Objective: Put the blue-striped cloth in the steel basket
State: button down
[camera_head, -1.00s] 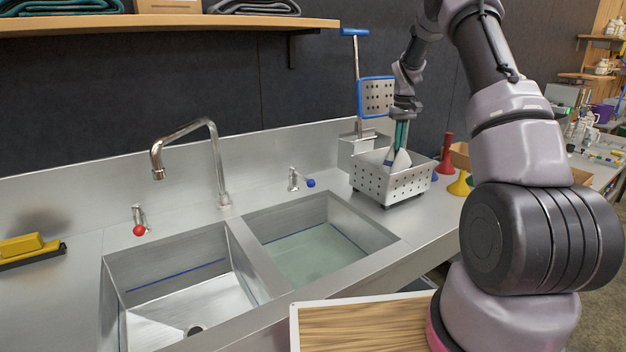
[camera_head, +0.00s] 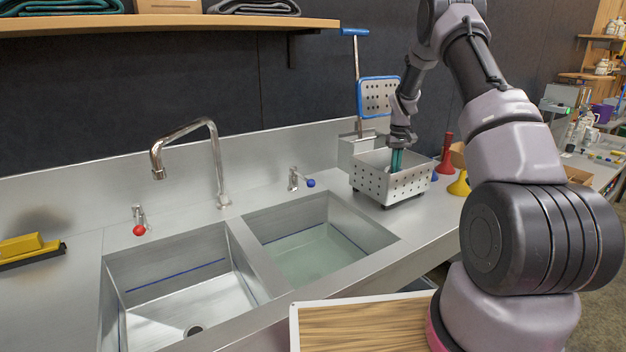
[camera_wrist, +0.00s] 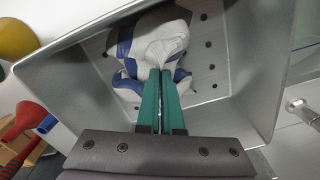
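The blue-striped cloth (camera_wrist: 152,50) is white with blue bands. In the wrist view it lies bunched inside the steel basket (camera_wrist: 245,75), against the perforated floor, gathered up at my fingertips. My gripper (camera_wrist: 160,72) has green fingers close together, pinching the gathered top of the cloth. In the head view the steel basket (camera_head: 372,184) stands on the counter right of the sinks, and my gripper (camera_head: 397,160) reaches down into it from above. The basket's front wall hides the cloth in the head view.
Two sink basins, the right one (camera_head: 310,250) holding water, lie left of the basket. A blue-edged perforated paddle (camera_head: 378,97) stands behind it. A wooden board (camera_head: 365,325) is at the front.

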jog(key=shift+f, duration=0.3)
jog(key=c, duration=1)
grip_release()
jog(key=shift+o, duration=0.4)
jog(key=o, duration=0.5)
jog(key=shift+o, duration=0.4)
jog(key=o, duration=0.3)
jog(key=shift+o, duration=0.2)
jog(key=shift+r, duration=0.15)
jog(key=shift+r, duration=2.65)
